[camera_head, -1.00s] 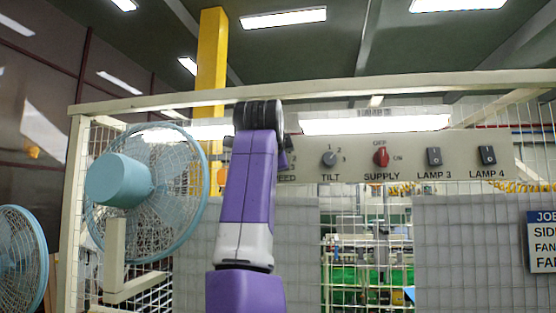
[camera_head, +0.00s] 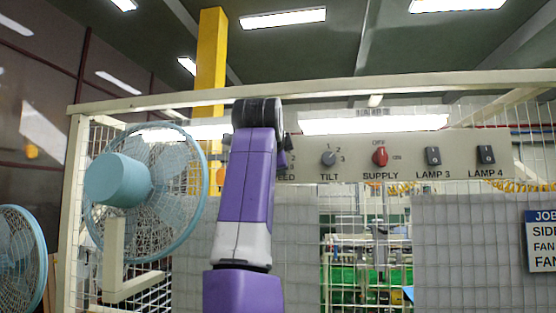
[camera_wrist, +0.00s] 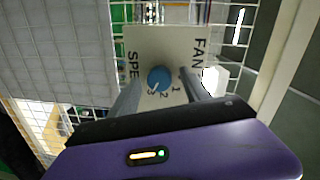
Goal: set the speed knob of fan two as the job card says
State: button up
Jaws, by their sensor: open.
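The blue speed knob (camera_wrist: 158,78) sits on a pale panel (camera_wrist: 143,45) in the wrist view, with the numbers 1, 2 and 3 beside it. Its white mark appears to point toward the 3. Partly hidden lettering reads "SPE" and "FAN"; the fan's number is not readable. My gripper (camera_wrist: 160,98) is open, with one finger on each side of the knob; contact cannot be told. In the head view my arm hides the knob, leaving only the end of its label. The job card (camera_head: 542,245) is cut off at the right edge.
On the same panel are the grey tilt knob (camera_head: 328,158), the red supply knob (camera_head: 380,156), and the lamp 3 (camera_head: 433,156) and lamp 4 (camera_head: 486,154) switches. A blue fan (camera_head: 150,190) stands left of my arm, and another (camera_head: 20,260) is farther left.

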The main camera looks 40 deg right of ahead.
jog(key=b+v, duration=0.2)
jog(key=v, duration=0.5)
jog(key=shift+s+b, duration=0.2)
jog(key=shift+b, duration=0.15)
jog(key=shift+a, duration=0.15)
